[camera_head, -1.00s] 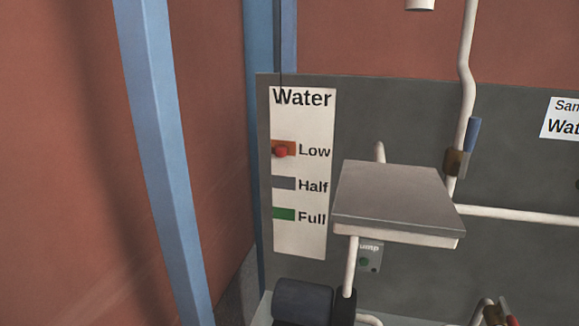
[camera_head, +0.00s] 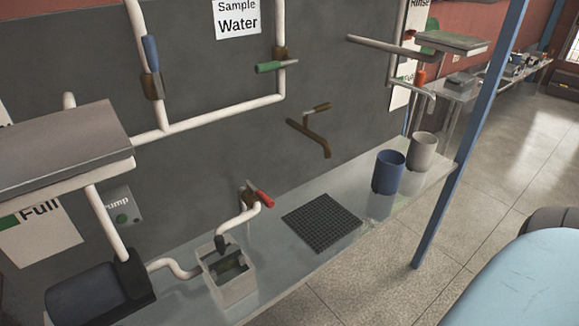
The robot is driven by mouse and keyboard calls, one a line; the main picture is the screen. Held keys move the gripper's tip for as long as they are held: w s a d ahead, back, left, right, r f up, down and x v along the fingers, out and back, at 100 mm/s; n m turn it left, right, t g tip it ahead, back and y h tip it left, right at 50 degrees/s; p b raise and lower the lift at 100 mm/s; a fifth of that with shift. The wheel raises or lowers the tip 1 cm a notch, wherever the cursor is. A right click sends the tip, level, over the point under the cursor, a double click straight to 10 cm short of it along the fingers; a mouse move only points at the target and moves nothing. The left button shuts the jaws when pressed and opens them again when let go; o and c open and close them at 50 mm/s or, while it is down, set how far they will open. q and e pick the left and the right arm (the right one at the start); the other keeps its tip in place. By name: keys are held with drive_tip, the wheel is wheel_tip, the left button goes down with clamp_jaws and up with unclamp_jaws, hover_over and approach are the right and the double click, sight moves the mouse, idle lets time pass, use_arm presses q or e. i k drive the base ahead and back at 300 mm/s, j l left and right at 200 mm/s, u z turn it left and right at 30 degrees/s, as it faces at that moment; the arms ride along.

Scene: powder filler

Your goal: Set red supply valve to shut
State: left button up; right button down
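The red valve handle (camera_head: 264,199) sits on a brass-coloured valve body at the top of a short white pipe, low in front of the grey panel. The handle slants down to the right, at an angle to the pipe beside it. The pipe runs down into a small open box (camera_head: 229,281) on the shelf. Neither of my grippers is in view, and nothing touches the valve.
A blue-handled valve (camera_head: 151,54) and a green-handled valve (camera_head: 276,66) sit on the white pipes above. A black pump (camera_head: 97,294), a dark grid (camera_head: 321,223), a blue cup (camera_head: 387,172) and a grey cup (camera_head: 421,151) stand along the shelf. A blue post (camera_head: 470,135) rises at right.

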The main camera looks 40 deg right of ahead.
sight(267, 201)
drive_tip(key=z, duration=1.05)
